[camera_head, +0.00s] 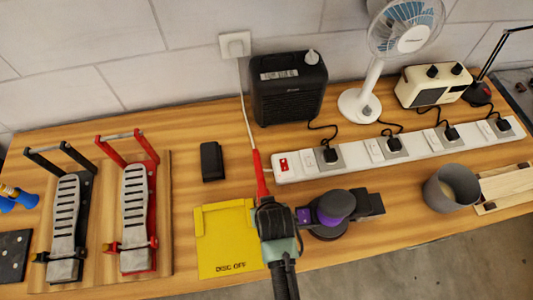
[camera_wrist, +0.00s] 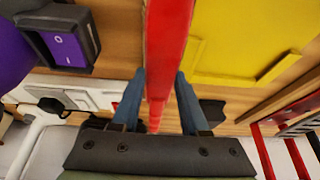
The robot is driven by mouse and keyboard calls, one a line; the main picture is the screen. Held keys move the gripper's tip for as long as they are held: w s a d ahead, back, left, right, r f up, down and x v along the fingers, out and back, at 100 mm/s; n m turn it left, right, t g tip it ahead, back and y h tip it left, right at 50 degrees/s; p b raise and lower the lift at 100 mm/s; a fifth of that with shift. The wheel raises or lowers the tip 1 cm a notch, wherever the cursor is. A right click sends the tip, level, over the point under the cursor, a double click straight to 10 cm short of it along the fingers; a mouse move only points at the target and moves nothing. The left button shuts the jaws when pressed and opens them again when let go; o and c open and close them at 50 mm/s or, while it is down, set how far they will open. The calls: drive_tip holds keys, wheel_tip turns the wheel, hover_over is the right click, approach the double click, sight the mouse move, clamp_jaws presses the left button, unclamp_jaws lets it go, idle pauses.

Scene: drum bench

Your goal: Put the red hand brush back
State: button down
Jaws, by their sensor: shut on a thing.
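The red hand brush (camera_head: 260,172) is in my gripper (camera_head: 266,200), its narrow red part pointing toward the back of the bench in the head view. In the wrist view, the brush (camera_wrist: 168,45) runs between the two blue-grey fingers of my gripper (camera_wrist: 157,88), which are shut on it. The brush is over the bench beside the yellow panel marked "DISC OFF" (camera_head: 225,262). The bristles cannot be made out, and the arm hides part of the brush. I cannot tell whether the brush touches the bench.
A purple and black sander (camera_head: 330,209) sits just right of my gripper. A white power strip (camera_head: 350,162) with plugs lies behind. Two pedals (camera_head: 69,220) (camera_head: 134,205) stand left. A grey pot (camera_head: 436,190) stands right.

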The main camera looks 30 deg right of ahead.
drive_tip(key=shift+s+f, duration=0.2)
drive_tip(key=shift+f, duration=0.2)
drive_tip(key=c, duration=0.8)
unclamp_jaws()
drive_tip(key=shift+s+a, duration=0.1)
drive_tip(key=shift+c, duration=0.2)
drive_tip(key=o, duration=0.4)
drive_tip(key=shift+w+f, duration=0.15)
drive_tip(key=shift+w, duration=0.2)
drive_tip(key=shift+s, duration=0.1)
drive_tip(key=shift+r+p, duration=0.4)
drive_tip(key=shift+r, duration=0.45)
drive_tip(key=v, duration=1.1)
drive_tip(key=shift+s+r+b, duration=0.1)
drive_tip(key=shift+r+b, duration=0.3)
drive_tip(key=shift+r, duration=0.05)
